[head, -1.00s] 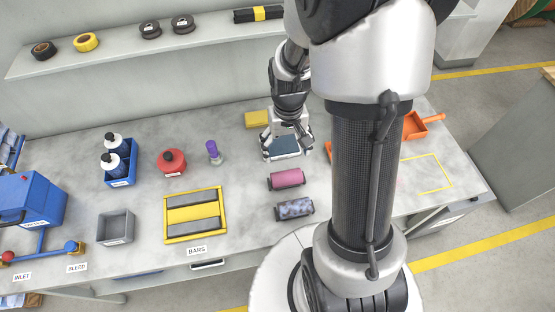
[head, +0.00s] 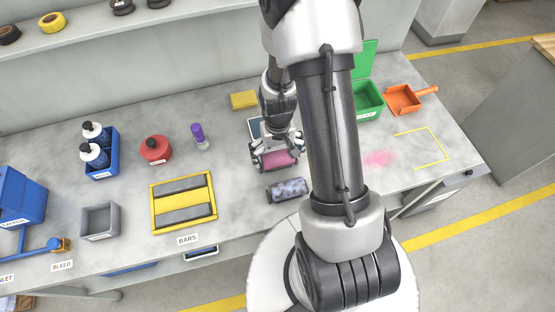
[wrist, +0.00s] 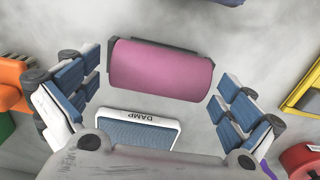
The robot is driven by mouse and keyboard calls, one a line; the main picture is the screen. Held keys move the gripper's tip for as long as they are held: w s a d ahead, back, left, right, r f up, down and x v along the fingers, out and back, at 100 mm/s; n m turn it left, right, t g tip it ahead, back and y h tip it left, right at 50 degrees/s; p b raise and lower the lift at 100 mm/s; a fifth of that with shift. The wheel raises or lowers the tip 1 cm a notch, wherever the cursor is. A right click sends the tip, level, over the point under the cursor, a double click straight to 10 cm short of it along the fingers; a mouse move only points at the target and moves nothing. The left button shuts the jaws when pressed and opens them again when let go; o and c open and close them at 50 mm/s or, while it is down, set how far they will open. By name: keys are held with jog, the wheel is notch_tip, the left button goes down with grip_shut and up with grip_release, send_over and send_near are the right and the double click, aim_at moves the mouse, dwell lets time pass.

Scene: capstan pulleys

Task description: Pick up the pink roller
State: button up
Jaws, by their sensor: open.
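The pink roller (head: 278,160) lies on the grey bench, with the blue-mottled roller (head: 288,191) just in front of it. My gripper (head: 275,153) is over the pink roller, its fingers spread toward either end. In the wrist view the pink roller (wrist: 160,70) lies crosswise, with dark ends, between my open gripper's (wrist: 157,85) two blue-padded fingers. A gap shows between each finger and the roller. Nothing is held. How high the fingers are above the bench is hard to tell.
A blue pad labelled DAMP (wrist: 137,130) lies close behind the pink roller. A yellow tray of grey bars (head: 184,203) stands to the left. A green bin (head: 369,100) and an orange scoop (head: 404,99) are at the right. Bare bench lies left of the rollers.

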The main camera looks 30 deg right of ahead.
jog(key=shift+f, duration=0.35)
jog(key=shift+c, duration=0.2)
jog(key=c, duration=1.1)
jog(key=shift+r, duration=0.15)
jog(key=shift+c, duration=0.3)
